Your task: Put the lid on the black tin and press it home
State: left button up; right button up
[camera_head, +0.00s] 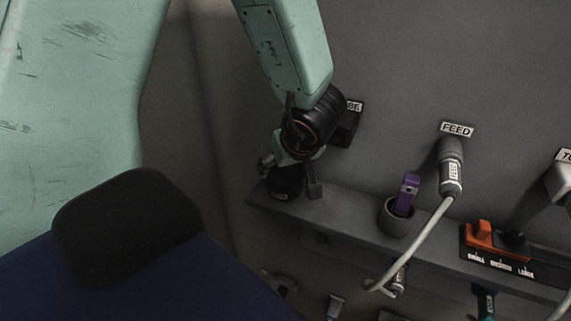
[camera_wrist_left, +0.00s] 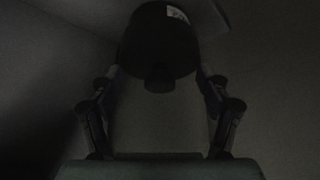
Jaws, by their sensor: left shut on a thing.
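The black tin (camera_head: 283,184) stands at the left end of the grey shelf, its pale label partly showing. In the left wrist view the dark round body (camera_wrist_left: 158,40) with a pale label fills the top middle, and a small dark knob (camera_wrist_left: 158,79) faces the camera. The knob seems to belong to the lid; the seam between lid and tin is too dark to see. My left gripper (camera_head: 289,176) is over the tin, one finger on each side, shut on what looks like the lid. It also shows in the left wrist view (camera_wrist_left: 158,75). My right gripper is not in view.
The grey shelf (camera_head: 350,212) runs right along the wall. On it are a grey cup (camera_head: 396,221) with a purple item (camera_head: 406,191) and an orange selector (camera_head: 483,236). A FEED plug (camera_head: 452,178) has a hanging cable. A black wall box (camera_head: 346,126) is close behind my gripper.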

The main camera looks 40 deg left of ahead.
pick_arm(q)
jog(key=shift+s+f+p, duration=0.1)
jog(key=shift+f+p, duration=0.05)
jog(key=shift+p, duration=0.15)
dwell(0.9)
jog(key=o, duration=0.9)
jog(key=shift+c, duration=0.2)
jog(key=shift+r+p, duration=3.65)
jog(key=shift+p, duration=0.85)
jog(key=shift+f, duration=0.2)
notch_tip(320, 180, down, 5)
jog(key=b, duration=0.7)
jog(key=shift+f, duration=0.2)
jog(key=shift+r, duration=0.15)
